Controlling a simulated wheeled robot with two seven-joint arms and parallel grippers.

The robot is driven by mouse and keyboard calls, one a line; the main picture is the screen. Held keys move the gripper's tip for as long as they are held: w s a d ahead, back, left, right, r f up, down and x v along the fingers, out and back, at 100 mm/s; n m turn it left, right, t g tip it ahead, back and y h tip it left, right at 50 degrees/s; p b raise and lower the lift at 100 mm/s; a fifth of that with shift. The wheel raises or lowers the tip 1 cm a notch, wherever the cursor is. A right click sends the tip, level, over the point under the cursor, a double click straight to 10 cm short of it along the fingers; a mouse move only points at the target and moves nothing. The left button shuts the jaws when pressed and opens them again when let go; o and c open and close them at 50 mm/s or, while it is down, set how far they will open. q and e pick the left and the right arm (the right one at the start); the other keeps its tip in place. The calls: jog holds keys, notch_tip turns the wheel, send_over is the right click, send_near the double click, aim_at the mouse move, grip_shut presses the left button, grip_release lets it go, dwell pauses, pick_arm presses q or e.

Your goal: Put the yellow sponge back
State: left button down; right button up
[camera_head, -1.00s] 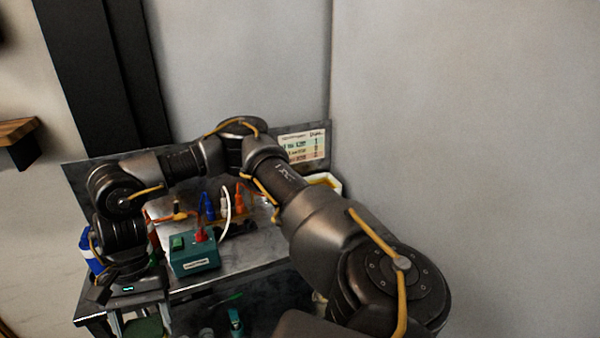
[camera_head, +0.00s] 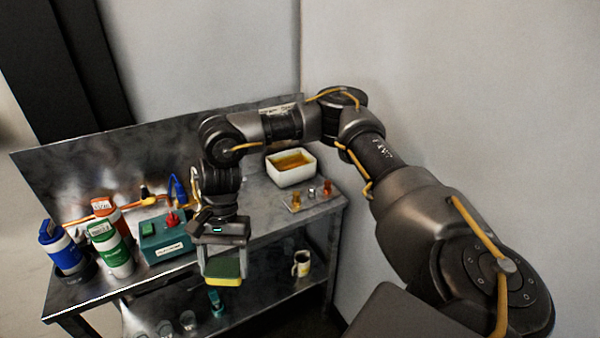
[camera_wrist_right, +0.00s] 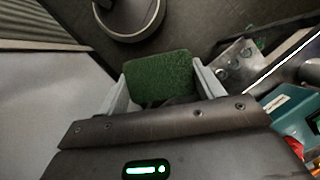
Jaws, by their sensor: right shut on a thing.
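The yellow sponge (camera_head: 222,282) has a green scouring side on top. My right gripper (camera_head: 221,264) is shut on it and holds it in the air in front of the bench's front edge. In the right wrist view the sponge's green face (camera_wrist_right: 160,76) sits between the two pale fingers of the right gripper (camera_wrist_right: 160,84); its yellow side is hidden there. My left gripper is not in view.
The metal bench (camera_head: 262,215) carries several bottles at left, a teal box (camera_head: 165,238), a white tub (camera_head: 291,168) with amber content and small fittings (camera_head: 312,194). A mug (camera_head: 301,263) and glasses stand on the lower shelf. Bare bench top lies right of the teal box.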

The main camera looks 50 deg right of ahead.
jog(key=shift+s+d, duration=0.1)
jog(key=shift+d, duration=0.1)
jog(key=w+d+m+t+y+p, duration=0.1)
jog(key=w+d+m+t+p, duration=0.2)
jog(key=m, duration=0.4)
pick_arm(q)
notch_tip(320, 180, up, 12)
jog(key=p, duration=0.9)
pick_arm(e)
jog(key=m+t+h+b, duration=0.4)
jog(key=m+h+b, duration=0.3)
jog(key=m, duration=1.6)
send_over(264, 219)
jog(key=s+a+b, duration=0.1)
jog(key=s, duration=0.1)
jog(key=shift+y, duration=0.4)
jog(key=f, duration=0.8)
jog(key=shift+a, duration=0.2)
jog(key=shift+w+d+f, duration=0.1)
jog(key=shift+d, duration=0.15)
notch_tip(264, 219, down, 2)
jog(key=shift+f+b, duration=0.1)
jog(key=shift+b, duration=0.7)
jog(key=shift+d+f+p, duration=0.1)
jog(key=shift+f+p, duration=0.2)
jog(key=shift+w+f, duration=0.1)
jog(key=shift+f, duration=0.25)
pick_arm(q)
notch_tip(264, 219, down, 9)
